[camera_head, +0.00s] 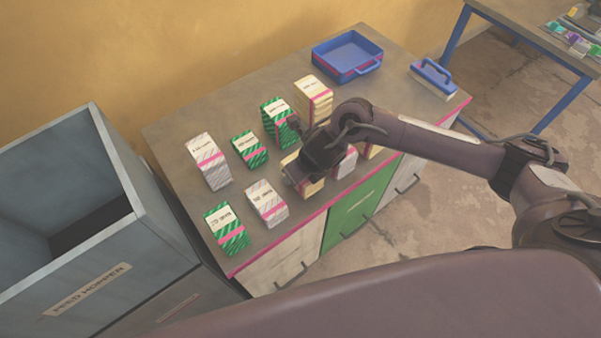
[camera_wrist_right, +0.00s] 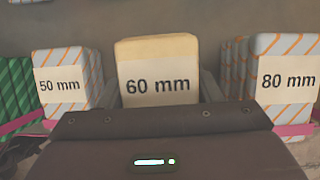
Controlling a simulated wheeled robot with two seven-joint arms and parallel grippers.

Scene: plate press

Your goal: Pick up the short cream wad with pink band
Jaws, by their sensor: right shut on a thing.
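A cream wad (camera_head: 289,160) stands in the front part of the bench, largely hidden under my right gripper (camera_head: 300,168) in the head view. In the right wrist view the cream wad (camera_wrist_right: 158,60) faces me with a label reading 60 mm. My right gripper (camera_wrist_right: 160,95) is shut on it, with a finger on each side. Its pink band is hidden in the wrist view. I cannot tell whether it is clear of the bench top. A taller cream wad with a pink band (camera_head: 315,90) stands farther back. My left gripper is not in view.
Striped wads stand close on both sides, labelled 50 mm (camera_wrist_right: 62,84) and 80 mm (camera_wrist_right: 286,80). Green wads (camera_head: 275,118) and grey striped wads (camera_head: 208,160) stand around. A blue tray (camera_head: 318,52) and blue-handled brush (camera_head: 434,80) lie at the back. A feed hopper (camera_head: 135,205) is at left.

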